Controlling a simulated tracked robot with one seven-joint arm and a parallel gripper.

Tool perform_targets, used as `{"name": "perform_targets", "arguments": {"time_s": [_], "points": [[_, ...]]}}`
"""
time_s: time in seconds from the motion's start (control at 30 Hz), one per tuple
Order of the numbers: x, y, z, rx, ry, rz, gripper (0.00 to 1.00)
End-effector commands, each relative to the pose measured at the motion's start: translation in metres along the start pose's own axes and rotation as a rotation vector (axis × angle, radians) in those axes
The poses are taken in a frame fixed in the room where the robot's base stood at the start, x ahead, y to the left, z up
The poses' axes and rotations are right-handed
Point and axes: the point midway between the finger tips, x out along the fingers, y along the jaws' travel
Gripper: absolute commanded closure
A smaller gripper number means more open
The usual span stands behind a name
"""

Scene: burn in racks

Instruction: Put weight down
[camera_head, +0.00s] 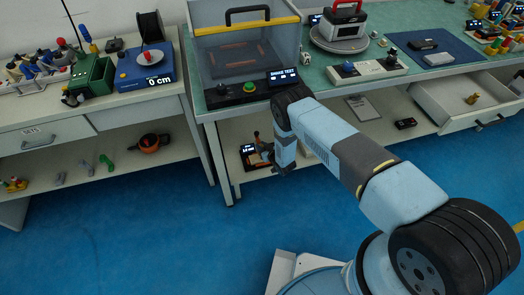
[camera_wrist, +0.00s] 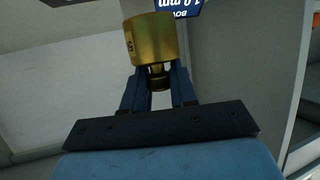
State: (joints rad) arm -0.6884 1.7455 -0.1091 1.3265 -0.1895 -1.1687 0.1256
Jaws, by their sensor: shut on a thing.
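A brass-coloured cylindrical weight (camera_wrist: 152,40) with a narrow neck shows at the top middle of the wrist view. My gripper (camera_wrist: 159,78) is shut on the neck, one finger on each side. The wide body of the weight points away from the gripper, and some lettering shows on its left edge. In the head view my arm reaches down in front of the right bench, with its end by the lower shelf. I cannot make out the weight there. Whether the weight touches any surface is not clear.
A small device with a lit display (camera_head: 248,150) stands on the lower shelf by my arm's end. A display reading 1.0 mm (camera_wrist: 185,8) is close behind the weight in the wrist view. The bench (camera_head: 207,120) above carries a clear-walled box (camera_head: 245,55). An open drawer (camera_head: 465,100) juts out at right.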

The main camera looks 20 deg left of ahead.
Motion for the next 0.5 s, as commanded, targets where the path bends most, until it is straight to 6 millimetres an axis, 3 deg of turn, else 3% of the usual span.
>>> {"name": "perform_targets", "arguments": {"time_s": [0.2,0.5], "points": [[0.009,0.000,0.022,0.000,0.000,0.000,1.00],[0.011,0.000,0.029,0.000,0.001,0.001,1.00]]}}
